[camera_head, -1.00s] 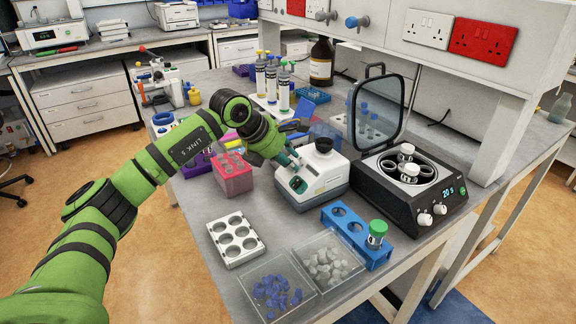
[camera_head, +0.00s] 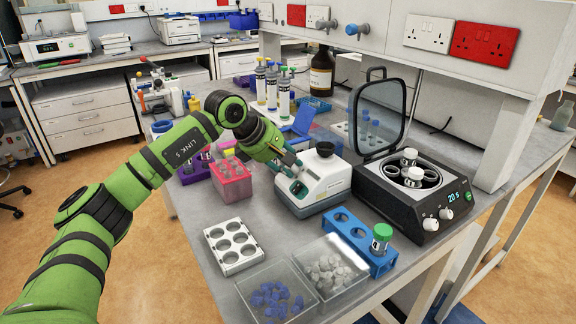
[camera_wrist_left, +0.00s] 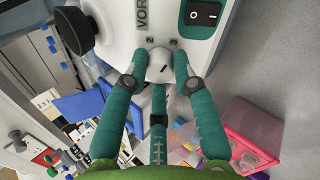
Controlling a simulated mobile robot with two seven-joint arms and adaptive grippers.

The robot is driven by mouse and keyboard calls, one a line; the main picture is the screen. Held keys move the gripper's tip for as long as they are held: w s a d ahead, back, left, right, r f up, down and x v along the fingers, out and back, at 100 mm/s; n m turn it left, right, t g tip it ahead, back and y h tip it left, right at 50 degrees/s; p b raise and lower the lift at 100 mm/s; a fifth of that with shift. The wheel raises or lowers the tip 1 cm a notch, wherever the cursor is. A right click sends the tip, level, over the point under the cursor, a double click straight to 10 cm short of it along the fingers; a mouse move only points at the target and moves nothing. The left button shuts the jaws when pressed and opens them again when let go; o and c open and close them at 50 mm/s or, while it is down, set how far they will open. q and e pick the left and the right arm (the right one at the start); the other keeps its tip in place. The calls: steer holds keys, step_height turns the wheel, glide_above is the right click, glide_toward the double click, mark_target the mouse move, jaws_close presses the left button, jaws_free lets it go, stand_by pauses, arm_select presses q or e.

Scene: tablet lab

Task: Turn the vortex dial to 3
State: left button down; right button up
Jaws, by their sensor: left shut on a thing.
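The vortex mixer (camera_head: 318,184) is a white and grey machine with a black cup on top, standing mid-bench in the head view. In the left wrist view its white dial (camera_wrist_left: 160,66) sits below the printed numbers 2 and 3, near a black rocker switch (camera_wrist_left: 204,13). A short dark mark shows on the dial, but I cannot tell which number it points at. My left gripper (camera_wrist_left: 160,80) is shut on the dial, its teal fingers on either side of it. In the head view the left gripper (camera_head: 290,162) reaches the mixer's near-left face and hides the dial. My right gripper is not in view.
A pink tube rack (camera_head: 231,183) stands just left of the mixer. A blue rack (camera_head: 345,232) with a green-capped tube, two clear trays and a white rack (camera_head: 233,246) lie in front. A black centrifuge (camera_head: 410,200) with an open lid stands to the right.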

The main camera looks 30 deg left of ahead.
arm_select(q)
steer(key=shift+a+f+m, duration=0.1)
steer(key=shift+f+m, duration=0.15)
steer(key=shift+m, duration=0.45)
steer(key=c, duration=1)
jaws_free()
steer(key=shift+a+r, duration=0.1)
steer(key=v, duration=1.2)
steer(key=shift+r, duration=0.15)
